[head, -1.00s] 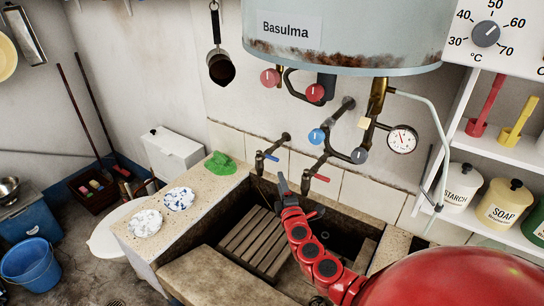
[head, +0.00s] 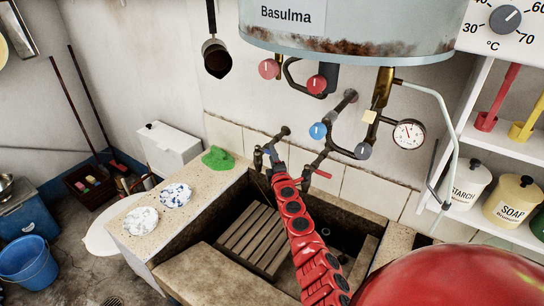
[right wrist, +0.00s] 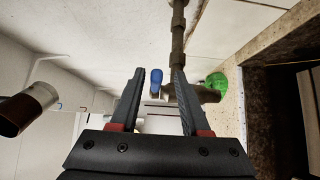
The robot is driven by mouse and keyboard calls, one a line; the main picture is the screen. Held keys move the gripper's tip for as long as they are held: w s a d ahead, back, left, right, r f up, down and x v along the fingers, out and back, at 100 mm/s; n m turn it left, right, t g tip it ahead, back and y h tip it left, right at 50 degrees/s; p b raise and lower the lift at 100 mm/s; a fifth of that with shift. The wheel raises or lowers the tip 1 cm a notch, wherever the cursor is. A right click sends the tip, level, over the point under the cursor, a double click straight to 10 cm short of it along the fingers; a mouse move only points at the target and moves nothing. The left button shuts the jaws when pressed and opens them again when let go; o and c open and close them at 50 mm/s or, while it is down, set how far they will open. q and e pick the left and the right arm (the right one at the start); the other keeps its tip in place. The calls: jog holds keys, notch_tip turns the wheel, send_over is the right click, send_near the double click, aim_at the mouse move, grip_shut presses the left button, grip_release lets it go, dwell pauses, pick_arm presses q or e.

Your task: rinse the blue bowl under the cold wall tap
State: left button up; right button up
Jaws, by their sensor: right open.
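The cold wall tap (head: 284,133), whose lever looked blue earlier, sticks out from the tiles at the trough's left end. My right gripper (head: 268,155) reaches up to it and covers most of its lever. In the right wrist view the gripper (right wrist: 159,90) is open, with a blue lever end (right wrist: 156,78) showing between the fingers and the tap's pipe (right wrist: 178,35) close by the right finger. Contact cannot be told. Two blue-and-white patterned dishes, one bluer (head: 175,195) and one paler (head: 140,221), sit on the stone ledge. No plain blue bowl shows. My left gripper is out of view.
The stone trough holds a wooden slatted rack (head: 250,238). A red-handled tap (head: 318,173) is just right of my arm. A green cloth (head: 217,158) lies on the ledge. The boiler (head: 345,30) hangs above, with valves and a gauge (head: 408,134).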

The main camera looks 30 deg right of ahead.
jog(key=shift+w+d+r, duration=0.1)
jog(key=shift+w+r, duration=0.1)
jog(key=shift+w, duration=0.15)
jog(key=shift+w+d, duration=0.15)
jog(key=shift+w, duration=0.2)
grip_shut()
jog(key=shift+f, duration=0.1)
dwell(1.0)
